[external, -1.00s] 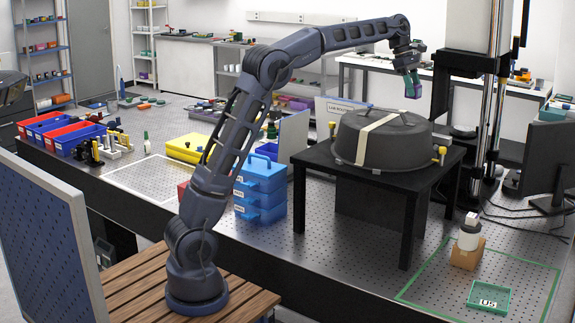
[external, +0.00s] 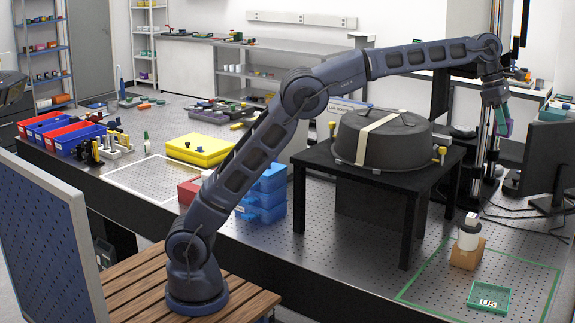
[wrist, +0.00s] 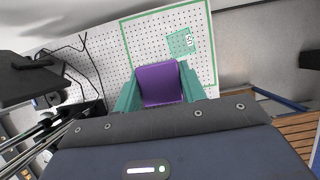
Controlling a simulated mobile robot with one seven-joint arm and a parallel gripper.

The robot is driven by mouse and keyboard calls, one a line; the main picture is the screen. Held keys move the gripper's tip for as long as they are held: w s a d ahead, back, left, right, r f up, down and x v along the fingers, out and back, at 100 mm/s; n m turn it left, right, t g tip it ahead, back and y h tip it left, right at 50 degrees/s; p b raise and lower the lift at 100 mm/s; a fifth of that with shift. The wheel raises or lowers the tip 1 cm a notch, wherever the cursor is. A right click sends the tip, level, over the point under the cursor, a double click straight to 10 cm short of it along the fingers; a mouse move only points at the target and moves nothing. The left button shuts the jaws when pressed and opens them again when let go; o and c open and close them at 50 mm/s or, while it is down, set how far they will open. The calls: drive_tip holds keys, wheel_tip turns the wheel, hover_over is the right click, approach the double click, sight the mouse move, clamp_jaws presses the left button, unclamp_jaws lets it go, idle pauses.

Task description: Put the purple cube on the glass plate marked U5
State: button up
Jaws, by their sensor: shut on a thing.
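The purple cube (wrist: 158,86) is held between the teal fingers of my gripper (wrist: 160,88) in the wrist view. In the external view my gripper (external: 501,122) is high in the air at the right, with a purple part of the cube (external: 507,129) showing. The glass plate marked U5 (external: 489,297) is a green-edged square on the perforated table at the lower right. It also shows in the wrist view (wrist: 180,42), beyond the cube. The gripper is well above the plate and apart from it.
A cardboard box (external: 466,254) with a white cylinder (external: 468,238) on it stands beside the plate, inside a green outline (external: 410,283). A black stand (external: 408,190) carries a big dark drum (external: 383,138). A monitor (external: 549,165) stands at the right.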

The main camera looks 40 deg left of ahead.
hover_over(495, 297)
drive_tip(key=a, duration=0.1)
drive_tip(key=f, duration=4.6)
drive_tip(key=shift+a, duration=0.25)
drive_tip(key=shift+f, duration=0.15)
drive_tip(key=o, duration=1.1)
drive_tip(key=shift+c, duration=0.2)
drive_tip(key=v, duration=1.2)
drive_tip(key=shift+a, duration=0.1)
